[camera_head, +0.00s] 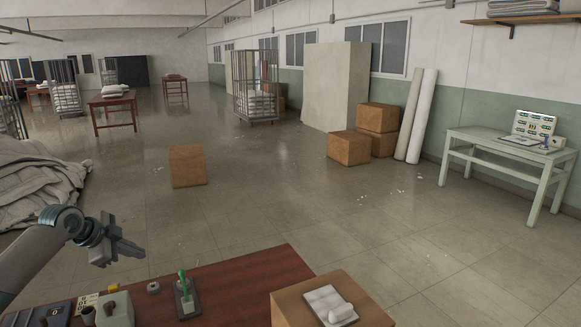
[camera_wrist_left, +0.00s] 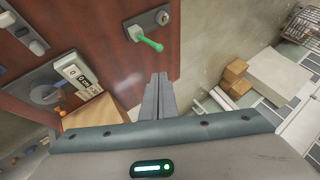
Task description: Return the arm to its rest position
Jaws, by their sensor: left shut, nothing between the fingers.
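My left gripper (camera_head: 140,252) is raised at the left of the head view, above and behind the far left part of the red-brown table (camera_head: 240,280) as seen there. Its arm comes in from the lower left corner. In the left wrist view the two fingers (camera_wrist_left: 158,90) lie together, shut with nothing between them. The table top (camera_wrist_left: 100,22) shows below the gripper in that view. My right gripper is not in view.
A green-handled item (camera_head: 183,284) and several small things stand on the table. A cardboard box (camera_head: 285,300) bearing a white packet is at its right. A grey duvet heap (camera_head: 40,180) lies left. The central floor is mostly open, with a lone carton (camera_head: 187,167).

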